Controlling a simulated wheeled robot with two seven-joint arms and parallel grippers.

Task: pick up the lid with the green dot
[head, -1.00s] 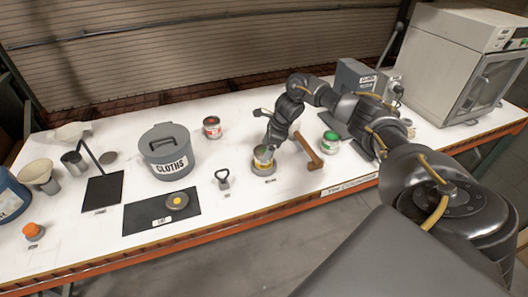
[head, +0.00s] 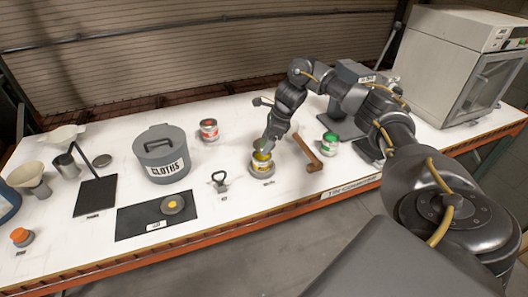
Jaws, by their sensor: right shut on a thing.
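My right gripper (head: 265,149) reaches down to the mouth of the yellow-labelled tin (head: 262,168). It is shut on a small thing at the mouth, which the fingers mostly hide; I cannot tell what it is. Yellow and a little green show below the fingers. I cannot make out a lid with a green dot for certain. A round grey lid with a yellow dot (head: 172,205) lies on the black mat (head: 132,218). A tin with a green top (head: 330,144) stands to the right. My left gripper is not in view.
A hammer (head: 307,154) lies close to the right of the yellow-labelled tin. A small dark handled tool (head: 220,182) stands to its left. A red-labelled tin (head: 209,130) and the grey CLOTHS bin (head: 162,155) stand farther back. The white tabletop (head: 225,155) is clear between them.

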